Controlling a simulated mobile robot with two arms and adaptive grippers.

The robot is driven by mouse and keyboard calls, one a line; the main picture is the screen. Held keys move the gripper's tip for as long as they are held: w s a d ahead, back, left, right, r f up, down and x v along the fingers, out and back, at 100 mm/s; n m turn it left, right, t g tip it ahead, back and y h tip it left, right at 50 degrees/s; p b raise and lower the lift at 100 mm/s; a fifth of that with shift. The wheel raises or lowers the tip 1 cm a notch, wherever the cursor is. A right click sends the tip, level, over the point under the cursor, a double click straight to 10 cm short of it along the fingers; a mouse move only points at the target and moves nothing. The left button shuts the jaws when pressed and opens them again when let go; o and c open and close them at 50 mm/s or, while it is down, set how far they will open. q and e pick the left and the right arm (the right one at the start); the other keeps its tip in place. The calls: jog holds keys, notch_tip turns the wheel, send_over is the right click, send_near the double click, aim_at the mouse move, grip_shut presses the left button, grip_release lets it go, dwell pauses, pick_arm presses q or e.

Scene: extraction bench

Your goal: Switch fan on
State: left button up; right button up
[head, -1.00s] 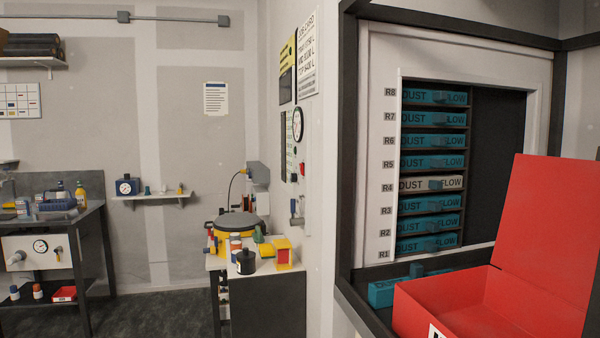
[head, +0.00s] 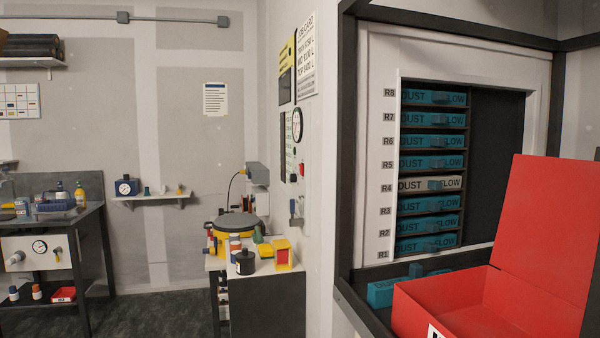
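No fan is plainly recognisable in the head view. On the narrow wall left of the filter cabinet, a small red control (head: 302,170) sits below a round gauge (head: 297,125). A grey fitting with a small red part (head: 295,209) is lower on that wall. I cannot tell which of these, if any, is the fan switch, nor its on or off position. Neither gripper is in view.
The dark-framed cabinet with teal filter slats (head: 432,142) and one pale slat (head: 430,184) fills the right. An open red box (head: 470,308) stands before it. A cluttered small bench (head: 262,268) stands below the wall controls. Dark floor (head: 160,313) is clear to the left.

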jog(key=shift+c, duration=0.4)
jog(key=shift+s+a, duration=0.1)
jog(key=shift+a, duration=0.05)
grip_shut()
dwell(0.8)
